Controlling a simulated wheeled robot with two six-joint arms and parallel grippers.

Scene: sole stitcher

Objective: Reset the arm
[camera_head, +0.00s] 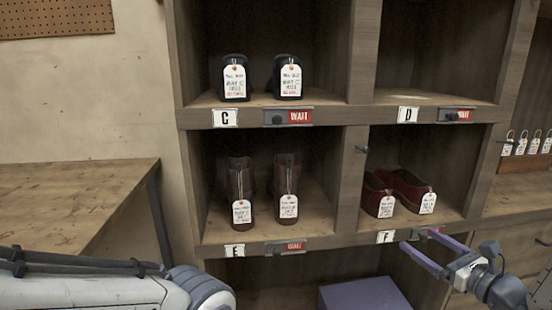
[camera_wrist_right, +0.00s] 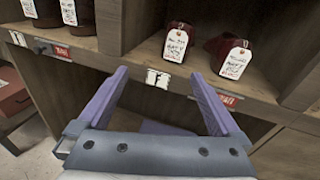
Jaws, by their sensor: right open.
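My right gripper (camera_head: 424,247) is open and empty, with two purple fingers. It is in front of the lower edge of the compartment labelled F (camera_head: 386,237). In the right wrist view the open fingers (camera_wrist_right: 158,98) point at the shelf edge, one on each side of the F label (camera_wrist_right: 158,78). A pair of dark red shoes (camera_head: 400,190) with white tags stands in that compartment, above the fingers. My left arm (camera_head: 90,285) enters at the lower left; its gripper is not visible.
Compartment D (camera_head: 430,60) looks empty. A purple box (camera_head: 365,293) is below the shelves. A wooden table (camera_head: 75,190) is at left. Red WAIT signs (camera_head: 298,117) sit on the shelf edges.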

